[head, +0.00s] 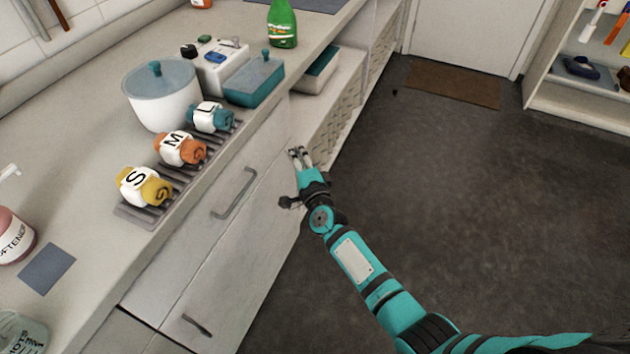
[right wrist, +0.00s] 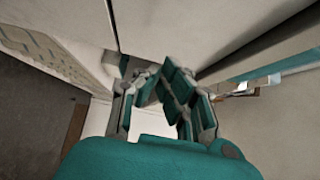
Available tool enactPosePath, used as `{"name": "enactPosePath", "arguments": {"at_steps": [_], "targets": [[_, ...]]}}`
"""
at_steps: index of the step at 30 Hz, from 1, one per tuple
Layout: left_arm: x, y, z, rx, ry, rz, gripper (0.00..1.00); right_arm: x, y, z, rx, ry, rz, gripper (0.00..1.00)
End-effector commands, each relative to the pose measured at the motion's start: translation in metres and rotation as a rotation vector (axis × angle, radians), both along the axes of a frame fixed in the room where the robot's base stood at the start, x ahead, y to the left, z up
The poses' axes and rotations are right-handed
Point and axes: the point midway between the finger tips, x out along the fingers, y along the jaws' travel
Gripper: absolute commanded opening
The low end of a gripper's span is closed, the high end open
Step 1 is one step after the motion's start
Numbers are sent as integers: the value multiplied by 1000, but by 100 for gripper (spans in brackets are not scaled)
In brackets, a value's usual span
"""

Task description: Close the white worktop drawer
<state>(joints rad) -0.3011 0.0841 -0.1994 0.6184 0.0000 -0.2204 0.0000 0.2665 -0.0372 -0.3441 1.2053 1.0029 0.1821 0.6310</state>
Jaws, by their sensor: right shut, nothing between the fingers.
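The white worktop drawer (head: 208,232) is under the worktop's front edge, with a grey bar handle (head: 235,194). Its front looks about flush with the cabinet, but I cannot tell whether a small gap remains. My right gripper (head: 299,153) is shut and empty. It is at the drawer's far right end, close to the white front; whether it touches is unclear. In the right wrist view, the gripper's teal fingers (right wrist: 165,90) are close to pale panels. My left gripper is not in view.
A white cabinet door with a handle (head: 196,326) is below. Rolled towels (head: 180,148), a lidded pot (head: 161,95) and a teal box (head: 254,83) stand on the worktop (head: 85,135). The dark floor (head: 450,190) to the right is clear. A shelf unit (head: 580,105) stands at the far right.

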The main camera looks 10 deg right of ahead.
Motion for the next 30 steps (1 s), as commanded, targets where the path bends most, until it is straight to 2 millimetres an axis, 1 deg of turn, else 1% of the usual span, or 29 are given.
{"name": "enactPosePath", "arguments": {"at_steps": [1,3,5,9,12,17,23,26,29,30], "targets": [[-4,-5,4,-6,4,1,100,-12,-1,-1,1,6,1,0],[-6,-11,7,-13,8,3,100,-24,-4,-1,1,5,0,0],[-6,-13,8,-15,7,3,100,-35,-6,-1,1,5,0,0],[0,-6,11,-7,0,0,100,-60,-11,-1,0,5,-1,0],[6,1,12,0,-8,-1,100,-75,-14,-1,0,4,-1,0],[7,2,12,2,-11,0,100,-89,-17,-1,-1,3,-1,0],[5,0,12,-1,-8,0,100,-92,-18,-2,-3,4,0,0],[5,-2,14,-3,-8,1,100,-95,-18,-15,-45,27,6,0],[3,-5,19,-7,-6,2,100,-109,-21,-55,-168,95,31,0],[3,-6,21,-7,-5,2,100,-118,-23,-78,-238,132,49,0]]}}
